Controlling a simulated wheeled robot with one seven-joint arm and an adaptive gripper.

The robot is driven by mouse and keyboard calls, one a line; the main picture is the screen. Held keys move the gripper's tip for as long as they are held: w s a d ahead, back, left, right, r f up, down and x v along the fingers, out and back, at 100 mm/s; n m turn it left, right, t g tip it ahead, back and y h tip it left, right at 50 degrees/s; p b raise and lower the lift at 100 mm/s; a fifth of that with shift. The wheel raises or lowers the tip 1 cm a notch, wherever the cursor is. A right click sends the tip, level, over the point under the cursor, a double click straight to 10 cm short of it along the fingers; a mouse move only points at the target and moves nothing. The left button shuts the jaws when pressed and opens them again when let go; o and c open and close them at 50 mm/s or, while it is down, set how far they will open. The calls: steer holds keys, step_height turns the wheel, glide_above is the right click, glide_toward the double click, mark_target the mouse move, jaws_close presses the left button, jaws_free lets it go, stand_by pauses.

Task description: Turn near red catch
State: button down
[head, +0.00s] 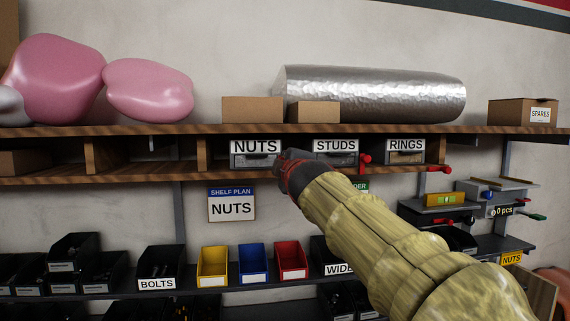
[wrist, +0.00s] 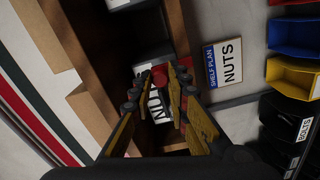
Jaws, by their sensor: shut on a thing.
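My gripper (head: 283,158) reaches up to the right end of the NUTS drawer (head: 254,160) under the upper shelf. In the wrist view, my gripper's yellow and black fingers (wrist: 164,72) close on a red catch (wrist: 160,77) beside the white NUTS label (wrist: 154,104). In the head view my gripper hides this catch. Another red catch (head: 365,159) shows at the right of the STUDS drawer (head: 334,159). A further red catch (head: 438,168) is by the RINGS drawer (head: 405,157).
A NUTS shelf plan sign (head: 231,204) hangs below the drawers. Yellow (head: 213,266), blue (head: 253,263) and red bins (head: 291,260) stand on the lower shelf. Cartons and a silver roll (head: 375,93) lie on the upper shelf (head: 220,129). A fixture (head: 448,200) is at the right.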

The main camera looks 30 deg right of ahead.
steer(key=c, duration=1.7)
jaws_free()
steer(key=shift+a, duration=0.1)
steer(key=shift+s, duration=0.1)
steer(key=v, duration=1.1)
steer(key=shift+s+a, duration=0.15)
steer(key=shift+s, duration=0.2)
